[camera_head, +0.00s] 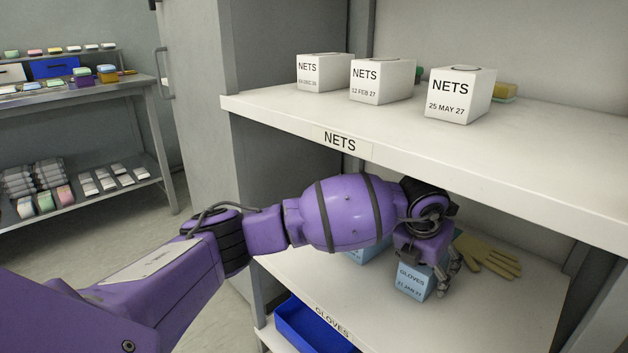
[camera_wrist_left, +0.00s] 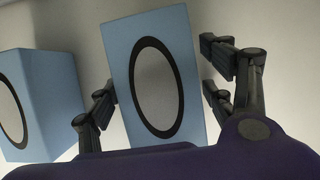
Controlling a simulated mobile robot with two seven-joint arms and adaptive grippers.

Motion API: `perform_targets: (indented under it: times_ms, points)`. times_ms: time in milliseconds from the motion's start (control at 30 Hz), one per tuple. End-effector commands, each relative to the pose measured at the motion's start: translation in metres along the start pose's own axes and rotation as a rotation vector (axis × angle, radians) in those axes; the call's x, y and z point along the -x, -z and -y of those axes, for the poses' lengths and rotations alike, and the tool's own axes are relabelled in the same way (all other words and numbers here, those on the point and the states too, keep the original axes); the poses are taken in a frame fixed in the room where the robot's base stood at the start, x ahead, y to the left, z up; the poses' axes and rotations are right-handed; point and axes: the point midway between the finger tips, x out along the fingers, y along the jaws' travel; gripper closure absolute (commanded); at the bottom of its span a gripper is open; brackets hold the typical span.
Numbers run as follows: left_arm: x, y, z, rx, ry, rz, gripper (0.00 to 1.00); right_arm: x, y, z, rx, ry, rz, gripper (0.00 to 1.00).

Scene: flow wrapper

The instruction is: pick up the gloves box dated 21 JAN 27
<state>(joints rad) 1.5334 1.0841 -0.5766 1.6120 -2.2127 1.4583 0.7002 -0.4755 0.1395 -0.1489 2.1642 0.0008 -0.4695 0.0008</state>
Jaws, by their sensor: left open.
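The blue gloves box (camera_head: 413,284) stands on the lower shelf (camera_head: 480,310); its label reads GLOVES and its small date appears to be 21 JAN 27. My left gripper (camera_head: 428,262) reaches down over this box and hides part of its top. In the left wrist view the box (camera_wrist_left: 151,35) has a dark oval ring on its top and lies between the open fingers (camera_wrist_left: 160,88). The left finger is close to the box side, and a gap shows on the right. Contact cannot be told. My right gripper is out of view.
A second blue box (camera_head: 372,250), mostly behind my arm, also shows in the left wrist view (camera_wrist_left: 38,95). Yellowish gloves (camera_head: 487,257) lie right of the gripper. The NETS shelf (camera_head: 290,112), with white boxes, overhangs my forearm. A blue bin (camera_head: 305,328) is below.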

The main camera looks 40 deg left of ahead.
Motion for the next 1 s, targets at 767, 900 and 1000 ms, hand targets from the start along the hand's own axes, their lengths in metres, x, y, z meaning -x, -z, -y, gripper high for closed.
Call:
perform_targets:
  times_ms: [767, 900, 1000]
  points:
    - [0.002, -0.002, 0.001, 0.0, 0.001, 0.004, 0.75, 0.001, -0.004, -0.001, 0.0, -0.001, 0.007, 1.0]
    - [0.005, -0.004, 0.001, -0.001, 0.002, 0.007, 0.75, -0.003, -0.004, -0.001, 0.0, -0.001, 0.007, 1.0]
    - [0.011, -0.006, -0.003, 0.0, 0.001, 0.006, 0.75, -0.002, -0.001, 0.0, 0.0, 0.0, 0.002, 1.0]
